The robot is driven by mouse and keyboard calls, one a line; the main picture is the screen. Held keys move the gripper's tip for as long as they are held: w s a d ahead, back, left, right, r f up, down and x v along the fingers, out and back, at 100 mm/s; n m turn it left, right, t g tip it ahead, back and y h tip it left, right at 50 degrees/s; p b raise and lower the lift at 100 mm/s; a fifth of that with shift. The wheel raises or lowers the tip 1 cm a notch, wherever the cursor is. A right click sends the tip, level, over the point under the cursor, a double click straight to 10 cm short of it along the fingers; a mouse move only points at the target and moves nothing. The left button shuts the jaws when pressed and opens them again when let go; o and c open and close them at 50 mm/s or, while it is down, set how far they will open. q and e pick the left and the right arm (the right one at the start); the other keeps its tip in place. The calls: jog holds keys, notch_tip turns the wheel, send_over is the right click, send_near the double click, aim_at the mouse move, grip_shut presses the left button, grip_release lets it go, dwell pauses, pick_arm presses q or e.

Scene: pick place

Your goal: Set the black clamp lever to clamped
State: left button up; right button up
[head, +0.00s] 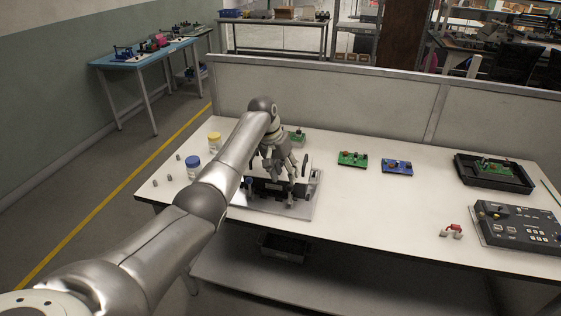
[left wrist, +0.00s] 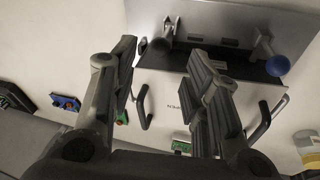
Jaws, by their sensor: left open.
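A fixture with a bare metal base plate (head: 306,207) stands on the white table in the head view. In the left wrist view, the black clamp lever's dark knob (left wrist: 160,47) sits on a short metal arm at top centre. A second lever with a blue knob (left wrist: 278,66) is at the right. The blue knob also shows in the head view (head: 248,183). My left gripper (head: 277,172) is over the fixture. In the left wrist view my left gripper (left wrist: 163,58) is open, with the dark knob showing between its fingertips; contact cannot be told. My right gripper is not in view.
Two black handles (left wrist: 143,108) (left wrist: 262,120) stand up from the fixture. A blue-lidded jar (head: 193,168) and a yellow-lidded jar (head: 215,143) are at its left. A green board (head: 352,159), blue board (head: 397,166) and control box (head: 520,228) lie right. The table's front middle is clear.

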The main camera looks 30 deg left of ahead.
pick_arm(q)
jog(key=v, duration=0.5)
jog(key=shift+f, duration=0.15)
